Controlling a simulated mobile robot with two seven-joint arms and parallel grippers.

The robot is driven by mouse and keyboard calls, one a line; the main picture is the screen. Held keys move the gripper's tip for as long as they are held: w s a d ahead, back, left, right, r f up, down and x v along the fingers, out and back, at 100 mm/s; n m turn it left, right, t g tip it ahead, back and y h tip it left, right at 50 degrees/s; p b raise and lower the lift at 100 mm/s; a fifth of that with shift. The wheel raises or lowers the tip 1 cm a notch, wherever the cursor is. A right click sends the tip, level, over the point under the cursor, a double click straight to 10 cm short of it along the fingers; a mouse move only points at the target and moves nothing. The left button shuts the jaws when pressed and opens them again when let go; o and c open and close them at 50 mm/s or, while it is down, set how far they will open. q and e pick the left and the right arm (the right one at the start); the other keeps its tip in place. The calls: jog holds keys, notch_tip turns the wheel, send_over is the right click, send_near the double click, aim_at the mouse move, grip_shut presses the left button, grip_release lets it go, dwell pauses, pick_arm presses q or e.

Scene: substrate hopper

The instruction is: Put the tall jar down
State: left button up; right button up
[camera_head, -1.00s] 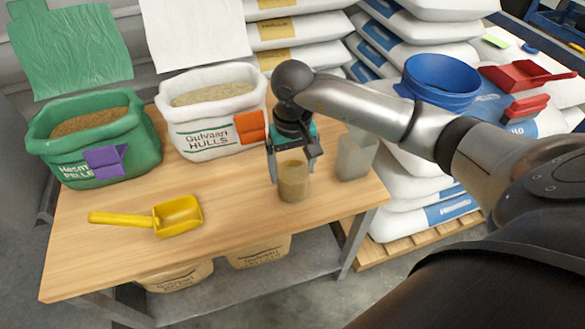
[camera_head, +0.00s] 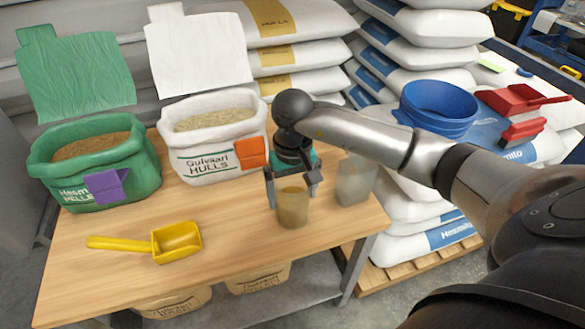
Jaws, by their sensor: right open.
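The tall jar (camera_head: 292,208) is a clear cylinder with a tan-brown filling. It stands upright on the wooden table (camera_head: 225,260), near the front right, and appears to rest on the top. My right gripper (camera_head: 291,191) points down over it from above. Its fingers are open, one at the jar's left side and one at its right, by the upper part. Whether a finger touches the jar is too small to tell. My left gripper is not in view.
A clear grey container (camera_head: 355,182) stands close to the right of the jar. A yellow scoop (camera_head: 176,242) lies to the left. An open green sack (camera_head: 105,180) and white sack (camera_head: 212,150) stand at the back. The table's front middle is clear.

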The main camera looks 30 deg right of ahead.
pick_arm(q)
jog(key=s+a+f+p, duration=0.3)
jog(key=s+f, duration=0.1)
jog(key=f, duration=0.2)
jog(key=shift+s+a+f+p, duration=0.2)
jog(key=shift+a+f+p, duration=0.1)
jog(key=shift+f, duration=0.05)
pick_arm(e)
notch_tip(320, 180, up, 12)
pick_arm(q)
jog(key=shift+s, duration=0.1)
